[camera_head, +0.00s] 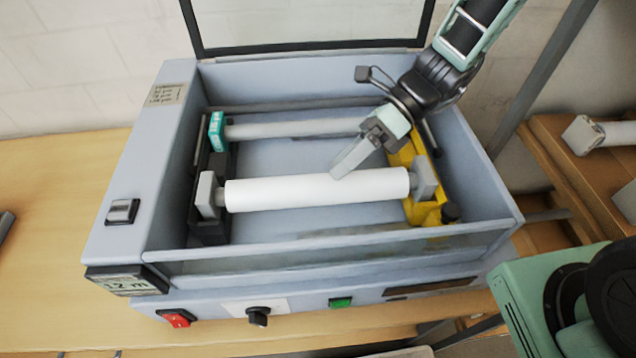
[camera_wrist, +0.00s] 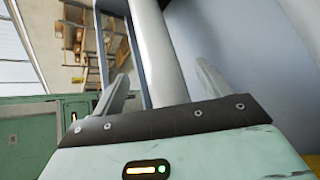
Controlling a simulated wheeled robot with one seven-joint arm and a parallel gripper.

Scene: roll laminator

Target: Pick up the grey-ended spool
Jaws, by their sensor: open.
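The grey-ended spool (camera_head: 300,191) is a white roll with a grey block at each end. It lies across the front of the open laminator (camera_head: 150,160), between a black holder on the left and a yellow holder on the right. My gripper (camera_head: 345,168) is open, right of the spool's middle, with its fingers reaching down at the spool's rear upper edge. In the wrist view a white roll (camera_wrist: 155,50), apparently this spool, runs between the two spread fingers (camera_wrist: 165,88). Contact cannot be told.
A second white roll with a teal left end (camera_head: 216,131) lies behind; my gripper hides its right part. The laminator's front wall (camera_head: 330,255) and raised lid (camera_head: 310,22) border the space. More grey-ended rolls lie on a wooden shelf (camera_head: 560,150) at right.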

